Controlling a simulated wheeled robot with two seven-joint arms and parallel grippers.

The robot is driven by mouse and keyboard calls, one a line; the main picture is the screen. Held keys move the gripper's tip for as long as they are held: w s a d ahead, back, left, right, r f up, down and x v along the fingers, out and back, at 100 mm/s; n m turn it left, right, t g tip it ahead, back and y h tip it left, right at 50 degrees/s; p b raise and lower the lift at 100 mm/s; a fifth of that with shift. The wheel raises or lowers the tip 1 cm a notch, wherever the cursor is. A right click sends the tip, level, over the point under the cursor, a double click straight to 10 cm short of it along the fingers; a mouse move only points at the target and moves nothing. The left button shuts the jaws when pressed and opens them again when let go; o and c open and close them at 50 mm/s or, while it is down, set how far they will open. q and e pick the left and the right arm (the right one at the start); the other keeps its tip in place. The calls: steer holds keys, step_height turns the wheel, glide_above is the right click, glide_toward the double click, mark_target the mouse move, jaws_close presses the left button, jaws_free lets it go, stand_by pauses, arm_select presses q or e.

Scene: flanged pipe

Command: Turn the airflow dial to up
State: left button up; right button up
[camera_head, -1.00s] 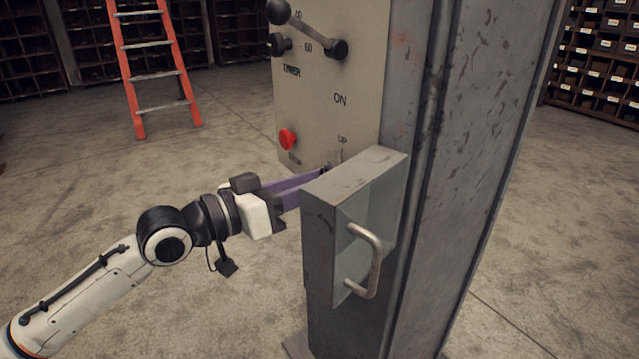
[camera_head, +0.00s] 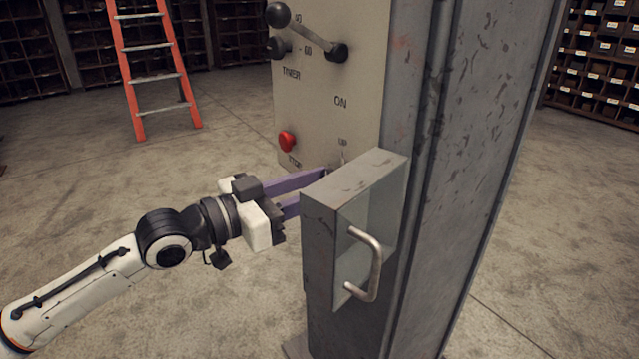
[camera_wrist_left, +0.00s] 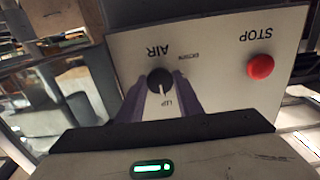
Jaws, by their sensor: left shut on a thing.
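The airflow dial (camera_wrist_left: 160,80) is a round dark knob with a pale pointer mark, under the upside-down word AIR in the left wrist view. Its mark points down in that picture, towards the UP label (camera_wrist_left: 167,106). My left gripper (camera_wrist_left: 159,86) has its two purple fingers on either side of the dial, shut on it. In the head view, the left gripper (camera_head: 308,188) reaches the lower part of the control panel (camera_head: 310,110). The open-fronted metal box there hides the dial and part of the fingers. My right gripper is not in view.
The grey metal box (camera_head: 345,180) with a bent handle (camera_head: 370,262) juts out close beside my left fingers. A red stop button (camera_head: 287,141) and black levers (camera_head: 310,35) sit on the panel. An orange ladder (camera_head: 160,70) stands behind on open floor.

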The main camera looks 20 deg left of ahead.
arm_select(q)
steer(key=o, duration=1)
steer(key=shift+o, duration=0.2)
steer(key=shift+a, duration=0.1)
steer(key=v, duration=1)
steer(key=shift+s, duration=0.1)
